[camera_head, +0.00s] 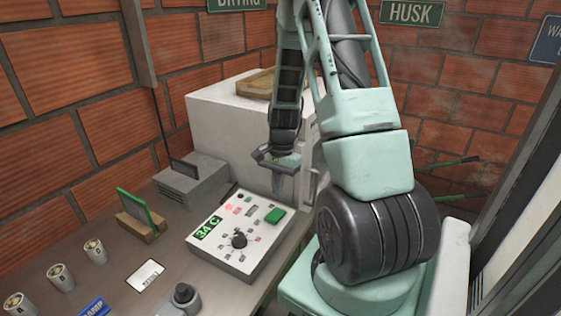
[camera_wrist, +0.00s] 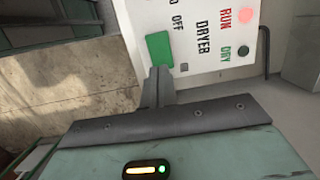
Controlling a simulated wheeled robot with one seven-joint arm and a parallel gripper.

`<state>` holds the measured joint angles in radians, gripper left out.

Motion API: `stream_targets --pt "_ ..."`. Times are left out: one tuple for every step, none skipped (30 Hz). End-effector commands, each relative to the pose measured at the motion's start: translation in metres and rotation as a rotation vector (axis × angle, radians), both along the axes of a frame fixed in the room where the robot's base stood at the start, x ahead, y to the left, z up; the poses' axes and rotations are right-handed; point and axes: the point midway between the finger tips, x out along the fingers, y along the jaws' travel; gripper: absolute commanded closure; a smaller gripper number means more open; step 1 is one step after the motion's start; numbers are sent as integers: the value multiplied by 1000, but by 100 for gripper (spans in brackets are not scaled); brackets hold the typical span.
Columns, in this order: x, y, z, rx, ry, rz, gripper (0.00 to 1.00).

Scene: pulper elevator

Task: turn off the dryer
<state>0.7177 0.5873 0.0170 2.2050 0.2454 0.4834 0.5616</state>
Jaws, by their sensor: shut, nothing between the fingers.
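The white dryer control panel (camera_head: 215,250) lies on the bench, with a green "34°C" display and a black dial (camera_head: 239,241). A green square switch (camera_head: 274,215) sits at its upper right; in the wrist view the switch (camera_wrist: 160,48) is beside the "OFF" and "DRYER" lettering. There the lamp at "RUN" (camera_wrist: 245,14) is red, and the one at "DRY" (camera_wrist: 243,51) is grey. My gripper (camera_head: 278,190) points down just behind the switch. In the wrist view its shut fingers (camera_wrist: 158,74) end by the switch's lower edge; whether they touch it is unclear.
A white box-shaped machine (camera_head: 225,115) stands behind the panel. A grey box (camera_head: 190,183), a green card in a wooden stand (camera_head: 138,212), several cups and a white label card (camera_head: 145,275) are on the bench (camera_head: 115,255). Brick walls close off the back.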

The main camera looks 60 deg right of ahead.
Motion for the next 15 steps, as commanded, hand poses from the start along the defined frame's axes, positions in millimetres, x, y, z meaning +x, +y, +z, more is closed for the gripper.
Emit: stream_targets --pt "2 -3 9 -5 -5 0 100" --pt "2 -4 15 -5 -5 0 100" --pt "1 -5 22 -4 -4 0 100" --pt "1 -6 29 -4 -4 -1 100" --pt "1 -7 34 -4 -3 -1 100" --pt "1 -8 41 -4 -3 -1 100" --pt "1 -9 46 -3 -3 0 100" --pt "2 -9 50 -3 -3 0 100" --pt "2 -10 55 -2 -1 2 100" --pt "1 -11 58 -2 -1 2 100" --pt "1 -11 61 -2 -1 1 100" --pt "1 -12 64 -1 0 1 100" --pt "1 -12 66 0 0 1 100" --pt "1 -12 68 0 0 1 100" --pt "1 -12 69 0 1 1 100"
